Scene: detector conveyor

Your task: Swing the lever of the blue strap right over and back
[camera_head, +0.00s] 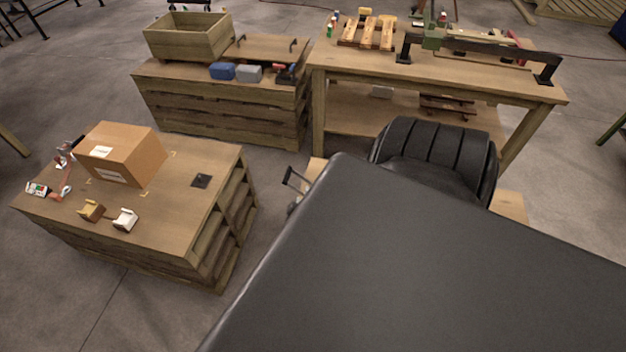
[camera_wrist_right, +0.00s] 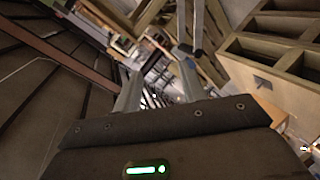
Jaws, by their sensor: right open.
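I cannot make out a strap or its lever for certain in either view. A small blue item (camera_head: 222,71) lies on the far bench in the head view, beside a similar grey one (camera_head: 248,73). My right gripper (camera_wrist_right: 160,72) shows in the wrist view with its two pale fingers apart and nothing visible between them. In the head view a large dark block, which seems to be part of my arm, covers the lower right and hides what lies behind it. My left gripper is not in view.
A cardboard box (camera_head: 122,153) and small holders stand on the left bench (camera_head: 190,215). A wooden crate (camera_head: 187,38) stands on the far bench. The right workbench (camera_head: 350,62) carries a long dark bar. Floor shows between the benches.

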